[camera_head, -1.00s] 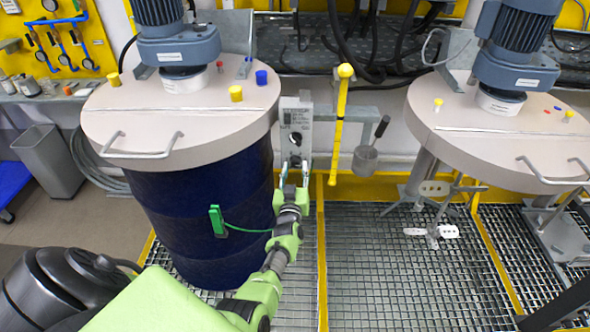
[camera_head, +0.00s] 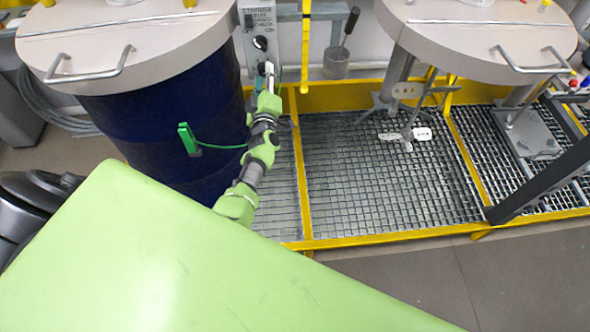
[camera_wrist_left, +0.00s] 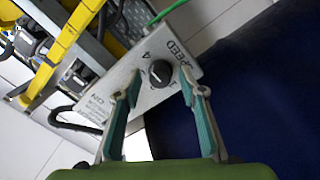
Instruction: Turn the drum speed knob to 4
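The drum speed knob (camera_wrist_left: 160,73) is a round black dial in the left wrist view, on a pale grey control box (camera_wrist_left: 155,98) with "SPEED" lettering beside it. My left gripper (camera_wrist_left: 161,86) is open, with one finger on each side of the knob; I cannot tell whether the fingers touch it. In the head view the control box (camera_head: 259,20) hangs beside the dark blue drum (camera_head: 150,125). My left gripper (camera_head: 268,72) is at the lower part of the box there. The knob's exact setting is too small to read. My right gripper is not in view.
The drum's pale lid (camera_head: 130,40) is close to the left arm. A second lid with an agitator (camera_head: 405,138) under it stands at right. The metal grating (camera_head: 380,190) is mostly clear.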

